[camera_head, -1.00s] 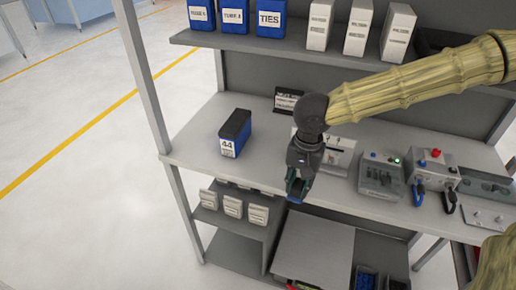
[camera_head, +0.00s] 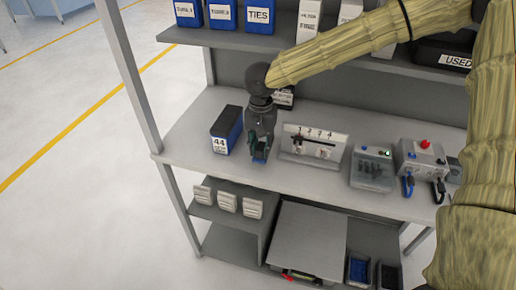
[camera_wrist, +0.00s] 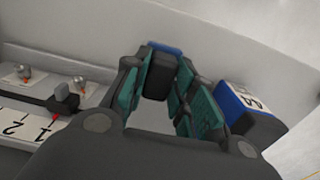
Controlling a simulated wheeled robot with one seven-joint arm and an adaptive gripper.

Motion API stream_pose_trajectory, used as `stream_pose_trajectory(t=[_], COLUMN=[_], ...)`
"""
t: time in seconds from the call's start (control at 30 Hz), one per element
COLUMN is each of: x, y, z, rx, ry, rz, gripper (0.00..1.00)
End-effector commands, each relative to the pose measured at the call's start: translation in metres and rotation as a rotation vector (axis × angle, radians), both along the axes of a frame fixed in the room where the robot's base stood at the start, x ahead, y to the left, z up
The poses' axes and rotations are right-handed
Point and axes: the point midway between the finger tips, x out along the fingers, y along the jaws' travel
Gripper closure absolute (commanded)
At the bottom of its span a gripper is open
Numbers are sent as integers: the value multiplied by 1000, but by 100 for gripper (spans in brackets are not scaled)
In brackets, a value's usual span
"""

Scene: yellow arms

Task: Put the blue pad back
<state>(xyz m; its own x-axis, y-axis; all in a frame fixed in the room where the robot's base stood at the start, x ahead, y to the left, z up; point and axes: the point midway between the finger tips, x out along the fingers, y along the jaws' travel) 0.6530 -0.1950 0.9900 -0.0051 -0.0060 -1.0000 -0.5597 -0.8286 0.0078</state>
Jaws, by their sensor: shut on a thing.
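My gripper (camera_head: 260,148) is shut on a small dark block with a blue face, which I take to be the blue pad (camera_head: 259,156). In the wrist view the pad (camera_wrist: 160,75) sits between the green-lined fingers of my gripper (camera_wrist: 162,82), its blue edge at the far side. The gripper points down, close over the bench, just right of a blue box marked 44 (camera_head: 226,130). That box also shows at the right in the wrist view (camera_wrist: 252,108). A pale stand numbered 1 to 4 (camera_head: 314,143) is to the gripper's right. Contact between pad and bench is unclear.
Grey control boxes with cables (camera_head: 372,168) stand on the bench (camera_head: 190,140) at right. The upper shelf (camera_head: 290,52) holds blue bins and white boxes. White bins and a grey panel (camera_head: 308,238) are below. The bench's front edge is near the gripper.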

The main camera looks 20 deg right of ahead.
Motion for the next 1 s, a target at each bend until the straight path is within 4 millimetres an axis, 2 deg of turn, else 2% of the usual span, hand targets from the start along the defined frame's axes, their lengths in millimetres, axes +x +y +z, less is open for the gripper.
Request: stream_pose_trajectory(t=[0.3,0.53,0.77,0.8,0.9,1.0], x=[19,16,17,16,16,17], y=[5,4,4,4,4,4], z=[-2,-32,-38,-38,-38,-37], rx=[-1,0,0,0,0,0], ry=[-1,1,0,0,0,0], rz=[-1,1,0,0,0,0], gripper=[93,93,93,70,52,52])
